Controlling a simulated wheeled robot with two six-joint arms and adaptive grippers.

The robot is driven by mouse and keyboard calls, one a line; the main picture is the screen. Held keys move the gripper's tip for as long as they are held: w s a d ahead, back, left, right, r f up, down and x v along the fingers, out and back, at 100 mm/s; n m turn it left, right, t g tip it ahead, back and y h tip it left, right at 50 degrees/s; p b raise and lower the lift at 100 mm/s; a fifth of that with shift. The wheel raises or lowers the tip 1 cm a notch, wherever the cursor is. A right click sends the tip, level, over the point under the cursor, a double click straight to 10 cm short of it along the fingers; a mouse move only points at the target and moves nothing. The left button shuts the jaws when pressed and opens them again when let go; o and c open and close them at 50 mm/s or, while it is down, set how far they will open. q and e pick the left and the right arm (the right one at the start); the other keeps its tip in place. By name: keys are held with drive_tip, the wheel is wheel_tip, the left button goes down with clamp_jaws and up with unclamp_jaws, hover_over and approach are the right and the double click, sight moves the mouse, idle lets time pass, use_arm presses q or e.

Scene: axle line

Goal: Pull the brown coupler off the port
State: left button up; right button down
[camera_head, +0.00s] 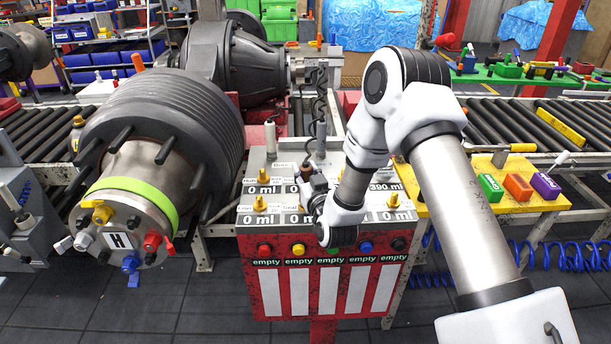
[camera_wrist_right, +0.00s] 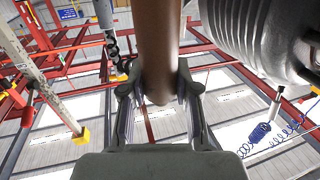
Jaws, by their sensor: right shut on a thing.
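The brown coupler (camera_wrist_right: 158,45) is a smooth brown cylinder in the right wrist view. It runs up out of the top of the picture from between the fingers of my right gripper (camera_wrist_right: 158,88). The fingers are shut on it from both sides. In the head view my right gripper (camera_head: 312,190) is over the top of the red filling station (camera_head: 258,290), and my own wrist partly covers it. The port is hidden, so I cannot tell whether the coupler is still seated. My left gripper is not in view.
A large ribbed axle hub (camera_head: 190,115) with coloured fittings stands left of the station. Yellow fittings (camera_head: 261,204) rise from the station top around my gripper. At right, a yellow board (camera_head: 480,207) carries green, orange and purple blocks. Roller conveyors run behind.

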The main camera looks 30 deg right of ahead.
drive_tip(key=shift+w+r+b, duration=0.1)
drive_tip(key=shift+r+b, duration=0.25)
drive_tip(key=shift+r, duration=0.4)
drive_tip(key=shift+s+a+r+b, duration=0.1)
drive_tip(key=shift+s+r+b, duration=0.15)
drive_tip(key=shift+r, duration=0.2)
drive_tip(key=shift+s+a+r+b, duration=0.1)
drive_tip(key=shift+r+b, duration=0.25)
drive_tip(key=shift+r, duration=0.1)
drive_tip(key=s+a+r+p, duration=0.1)
drive_tip(key=s+a+p, duration=0.6)
drive_tip(key=s, duration=0.5)
drive_tip(key=shift+s+a+r, duration=0.35)
drive_tip(key=shift+a, duration=0.5)
drive_tip(key=shift+d, duration=0.1)
